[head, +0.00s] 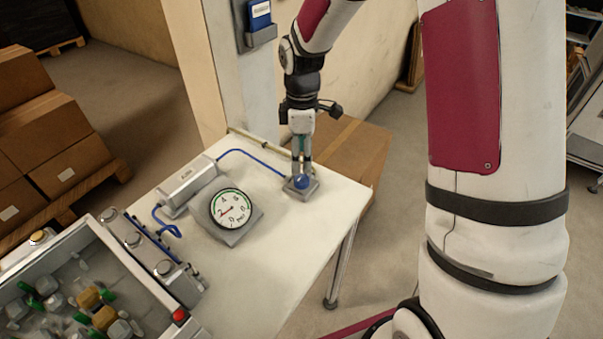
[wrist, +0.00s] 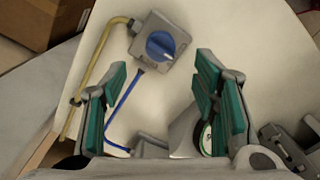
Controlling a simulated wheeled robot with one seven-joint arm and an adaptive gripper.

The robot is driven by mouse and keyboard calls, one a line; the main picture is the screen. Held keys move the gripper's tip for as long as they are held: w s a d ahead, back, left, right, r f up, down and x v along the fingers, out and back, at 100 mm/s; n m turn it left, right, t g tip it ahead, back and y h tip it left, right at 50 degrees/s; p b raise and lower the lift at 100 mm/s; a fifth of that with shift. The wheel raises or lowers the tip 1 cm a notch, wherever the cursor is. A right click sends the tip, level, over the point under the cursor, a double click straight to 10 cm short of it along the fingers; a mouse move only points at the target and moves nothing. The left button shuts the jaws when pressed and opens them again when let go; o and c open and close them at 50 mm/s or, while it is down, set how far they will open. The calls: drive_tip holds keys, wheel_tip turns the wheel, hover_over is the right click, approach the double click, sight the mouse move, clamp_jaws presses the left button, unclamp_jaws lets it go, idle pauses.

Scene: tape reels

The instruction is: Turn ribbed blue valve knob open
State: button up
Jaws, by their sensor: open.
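The ribbed blue valve knob (wrist: 161,45) sits on a grey valve block (wrist: 180,36) near the table's edge. In the head view the blue knob (head: 302,181) shows at the table's back right corner, partly hidden by my gripper (head: 301,165), which hangs over it, pointing down. In the wrist view my gripper (wrist: 160,92) is open and empty, its green-padded fingers wide apart. The knob lies beyond the fingertips, roughly between their lines. I cannot tell the exact height gap.
A pressure gauge (head: 232,209) and a grey cylinder (head: 188,185) stand on the white table (head: 285,238). A blue hose (head: 245,152) and a yellowish hose (wrist: 91,70) run to the valve. A bin (head: 65,240) of small parts is at the front left. The table's front right is clear.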

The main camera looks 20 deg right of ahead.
sight(302, 177)
wheel_tip(302, 177, down, 8)
drive_tip(key=shift+r, duration=0.2)
drive_tip(key=c, duration=1.2)
